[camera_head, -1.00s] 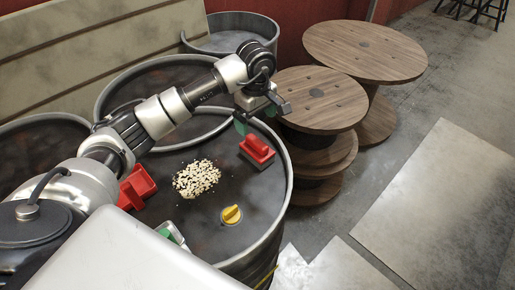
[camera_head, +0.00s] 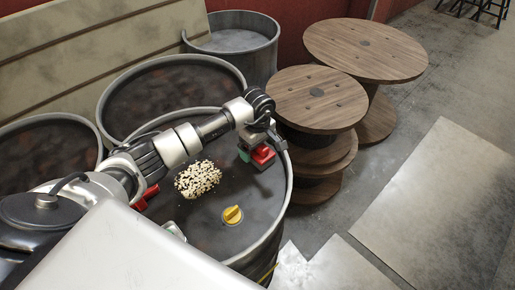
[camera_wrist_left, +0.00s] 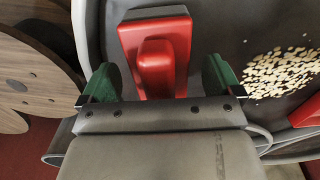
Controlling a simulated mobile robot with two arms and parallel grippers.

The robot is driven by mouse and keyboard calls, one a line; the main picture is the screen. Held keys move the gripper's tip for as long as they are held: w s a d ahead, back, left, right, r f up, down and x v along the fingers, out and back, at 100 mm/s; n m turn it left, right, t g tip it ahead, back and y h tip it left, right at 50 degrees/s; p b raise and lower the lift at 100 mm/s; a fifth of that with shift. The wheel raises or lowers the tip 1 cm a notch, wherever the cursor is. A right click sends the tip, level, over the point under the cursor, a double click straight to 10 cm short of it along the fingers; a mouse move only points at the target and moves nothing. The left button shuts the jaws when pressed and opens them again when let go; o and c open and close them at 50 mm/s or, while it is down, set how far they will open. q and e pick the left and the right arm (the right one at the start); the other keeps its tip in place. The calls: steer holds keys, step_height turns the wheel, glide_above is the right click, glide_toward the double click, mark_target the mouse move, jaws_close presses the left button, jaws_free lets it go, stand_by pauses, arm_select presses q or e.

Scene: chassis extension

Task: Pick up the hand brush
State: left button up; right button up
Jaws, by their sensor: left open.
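The red hand brush (camera_head: 263,158), with a raised red handle, lies on the drum top near its right rim. In the left wrist view the brush (camera_wrist_left: 158,28) is at the top centre, and its handle reaches down between my fingers. My left gripper (camera_head: 257,153) is open just over the brush. In the left wrist view the green fingertips of the gripper (camera_wrist_left: 161,78) stand on either side of the handle, with a gap visible on both sides.
A pile of pale bits (camera_head: 198,179) lies mid-drum, with a yellow knob-like object (camera_head: 232,214) in front. Another red object (camera_head: 147,196) is partly hidden by my arm. The drum's raised rim (camera_head: 286,205) is close to the brush. Wooden spools (camera_head: 318,95) stand to the right.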

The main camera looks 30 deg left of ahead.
arm_select(q)
steer(key=shift+f, duration=0.1)
steer(key=shift+c, duration=0.2)
steer(key=c, duration=1)
steer(key=shift+r, duration=0.35)
steer(key=r+b, duration=0.1)
steer(key=r, duration=0.1)
steer(key=r+b, duration=0.1)
steer(key=shift+d+r, duration=0.35)
steer(key=shift+d, duration=0.05)
steer(key=s+d+r+b, duration=0.2)
steer(key=s+d+r, duration=0.2)
steer(key=d, duration=0.6)
steer(key=shift+r, duration=1.3)
